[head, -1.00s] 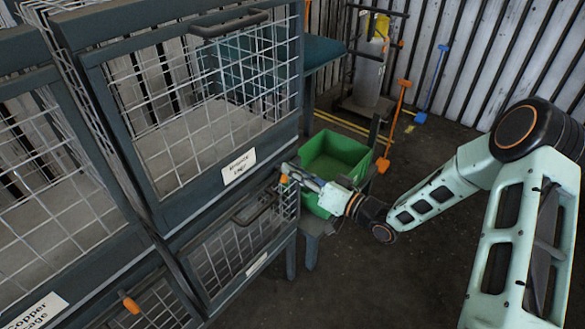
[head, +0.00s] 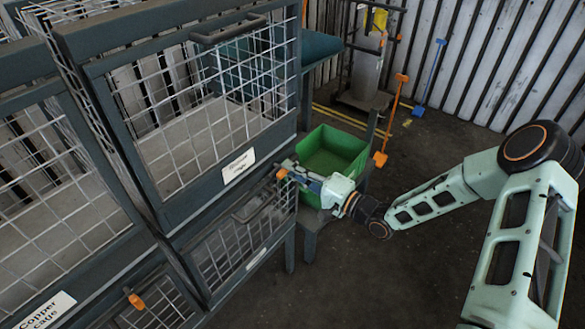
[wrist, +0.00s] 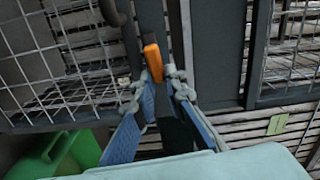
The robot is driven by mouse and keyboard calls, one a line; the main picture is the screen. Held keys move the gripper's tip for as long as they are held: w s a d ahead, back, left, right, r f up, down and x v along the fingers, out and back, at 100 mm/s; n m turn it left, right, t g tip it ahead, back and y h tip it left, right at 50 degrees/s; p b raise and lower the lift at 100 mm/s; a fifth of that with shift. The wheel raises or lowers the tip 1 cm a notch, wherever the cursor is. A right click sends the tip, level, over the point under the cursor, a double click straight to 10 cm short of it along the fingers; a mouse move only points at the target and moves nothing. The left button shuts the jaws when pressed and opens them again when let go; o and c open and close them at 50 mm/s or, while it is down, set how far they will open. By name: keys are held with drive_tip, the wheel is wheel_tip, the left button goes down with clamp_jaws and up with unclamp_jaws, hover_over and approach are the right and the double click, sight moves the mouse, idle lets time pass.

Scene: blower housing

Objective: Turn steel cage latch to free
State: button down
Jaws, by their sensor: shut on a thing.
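An orange latch handle (head: 281,173) sits at the right edge of the cage front, near the seam between the upper cage door (head: 275,133) and the lower one. It also shows in the wrist view (wrist: 153,62), standing slightly tilted against the dark frame. My gripper (head: 292,172) reaches it from the right. In the wrist view its blue-padded fingers (wrist: 160,90) are shut on the orange latch at their tips. Part of the latch's base is hidden.
A green bin (head: 335,152) stands just behind my gripper. Another orange latch (head: 135,301) is at lower left, near a cage labelled "copper cage" (head: 45,312). Orange (head: 391,125) and blue (head: 430,80) long-handled tools stand at the back. The floor on the right is clear.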

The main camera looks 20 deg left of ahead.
drive_tip(key=shift+f+m, duration=0.1)
drive_tip(key=shift+m, duration=0.5)
drive_tip(key=shift+s, duration=0.1)
drive_tip(key=c, duration=2)
unclamp_jaws()
drive_tip(key=shift+o, duration=0.2)
drive_tip(key=v, duration=1.2)
